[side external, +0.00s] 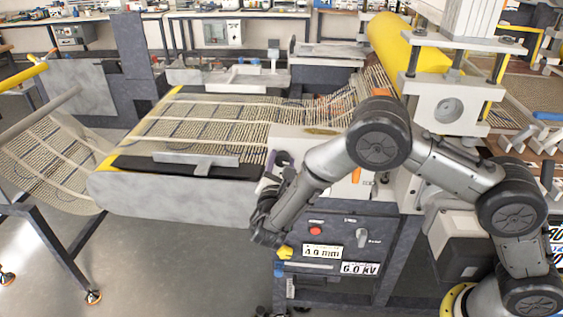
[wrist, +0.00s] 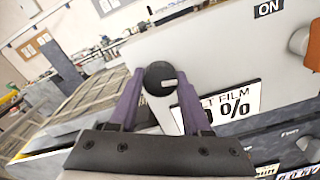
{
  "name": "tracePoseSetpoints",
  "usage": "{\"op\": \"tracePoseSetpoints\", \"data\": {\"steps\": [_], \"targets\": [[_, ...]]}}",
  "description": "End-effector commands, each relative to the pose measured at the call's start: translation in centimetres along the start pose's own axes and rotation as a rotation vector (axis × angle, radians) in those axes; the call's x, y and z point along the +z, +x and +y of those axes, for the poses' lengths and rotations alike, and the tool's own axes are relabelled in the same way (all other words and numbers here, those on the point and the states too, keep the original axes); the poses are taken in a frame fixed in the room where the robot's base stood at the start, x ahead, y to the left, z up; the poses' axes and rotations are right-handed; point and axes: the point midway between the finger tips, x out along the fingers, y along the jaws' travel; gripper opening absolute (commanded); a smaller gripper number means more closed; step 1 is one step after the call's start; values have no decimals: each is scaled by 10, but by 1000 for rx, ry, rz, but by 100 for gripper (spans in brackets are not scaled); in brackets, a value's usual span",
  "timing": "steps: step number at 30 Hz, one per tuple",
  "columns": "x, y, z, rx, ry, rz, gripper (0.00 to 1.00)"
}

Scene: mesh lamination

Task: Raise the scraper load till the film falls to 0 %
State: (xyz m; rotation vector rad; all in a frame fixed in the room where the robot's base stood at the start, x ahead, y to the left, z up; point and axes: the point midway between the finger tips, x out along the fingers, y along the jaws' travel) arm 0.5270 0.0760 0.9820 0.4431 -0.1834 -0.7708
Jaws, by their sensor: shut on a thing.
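My gripper (wrist: 161,88) is shut on a round black-capped knob (wrist: 157,73) with a pale pointer mark, one purple finger on each side of it in the wrist view. In the side external view my gripper (side external: 276,170) is against the left end of the pale machine housing, and the knob is hidden there. The film display (wrist: 232,104) is just right of the fingers in the wrist view.
A panel below carries a red button (side external: 316,231), a rotary switch (side external: 362,238) and plates reading about 4.0 mm (side external: 322,251) and 6.0 kV (side external: 360,269). The mesh web (side external: 205,122) runs to a yellow roller (side external: 405,48). Open floor (side external: 170,255) lies at front left.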

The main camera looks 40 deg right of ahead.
Motion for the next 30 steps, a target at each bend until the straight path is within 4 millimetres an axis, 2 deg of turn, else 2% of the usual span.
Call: {"op": "tracePoseSetpoints", "data": {"steps": [11, 12, 17, 26, 30], "targets": [[0, -1, 0, 0, 5, 1, 0], [0, -1, 0, 0, 4, 1, 50], [0, 0, 0, 0, 4, 1, 78], [0, -1, 0, 0, 4, 0, 78], [0, -12, 1, 4, 4, 1, 78]]}}
